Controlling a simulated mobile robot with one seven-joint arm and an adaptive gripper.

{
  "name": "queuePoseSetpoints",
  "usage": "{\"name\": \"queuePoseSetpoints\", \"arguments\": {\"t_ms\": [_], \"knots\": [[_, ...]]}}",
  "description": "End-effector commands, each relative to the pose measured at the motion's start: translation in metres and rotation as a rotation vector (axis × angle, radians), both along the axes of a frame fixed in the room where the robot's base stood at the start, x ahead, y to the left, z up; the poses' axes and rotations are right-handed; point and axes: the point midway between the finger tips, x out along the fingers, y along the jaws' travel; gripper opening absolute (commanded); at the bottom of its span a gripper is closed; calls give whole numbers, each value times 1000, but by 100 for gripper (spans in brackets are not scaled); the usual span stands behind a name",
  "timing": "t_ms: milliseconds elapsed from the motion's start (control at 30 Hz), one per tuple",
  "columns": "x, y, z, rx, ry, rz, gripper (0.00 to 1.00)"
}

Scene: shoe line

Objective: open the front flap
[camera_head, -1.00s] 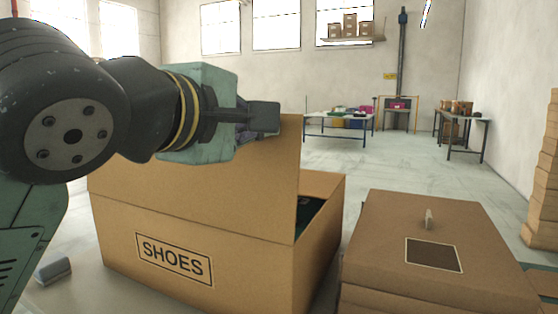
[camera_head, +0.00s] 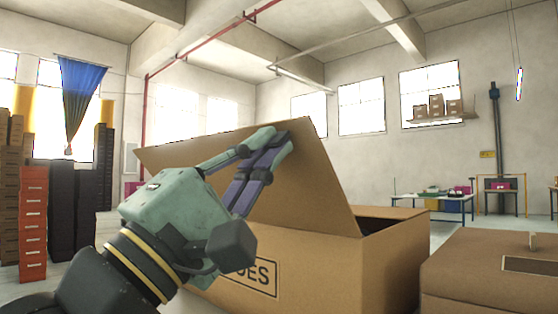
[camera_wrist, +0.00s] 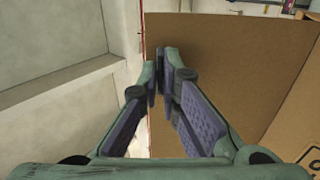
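The shoe box (camera_head: 395,262) is brown cardboard with a SHOES label (camera_head: 264,278), partly hidden by my gripper. Its front flap (camera_head: 325,195) stands raised and slanted above the front wall. A dark gap shows behind it at the right. My gripper (camera_head: 280,142) is in front of the flap's outer face, with its fingertips near the top edge. In the wrist view, my fingertips (camera_wrist: 160,65) are drawn together and look empty, with the flap (camera_wrist: 235,75) behind and to the right. I cannot tell whether they touch the flap.
A closed brown box (camera_head: 485,268) with a small knob stands to the right. Stacked boxes and an orange drawer stack (camera_head: 33,225) are at the far left. Tables (camera_head: 440,200) stand well back, with open floor before them.

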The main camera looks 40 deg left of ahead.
Motion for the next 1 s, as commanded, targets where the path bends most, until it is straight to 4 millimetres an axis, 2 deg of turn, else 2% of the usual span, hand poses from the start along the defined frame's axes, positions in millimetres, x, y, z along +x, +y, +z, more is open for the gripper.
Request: {"name": "queuePoseSetpoints", "arguments": {"t_ms": [33,233,767,800,1000], "knots": [[-2,0,-6,1,4,2,0],[-7,0,-13,0,9,0,0],[-7,-1,-17,-1,16,-1,0],[-7,-1,-17,-1,16,-1,7],[-7,-1,-16,-1,14,-2,20]]}}
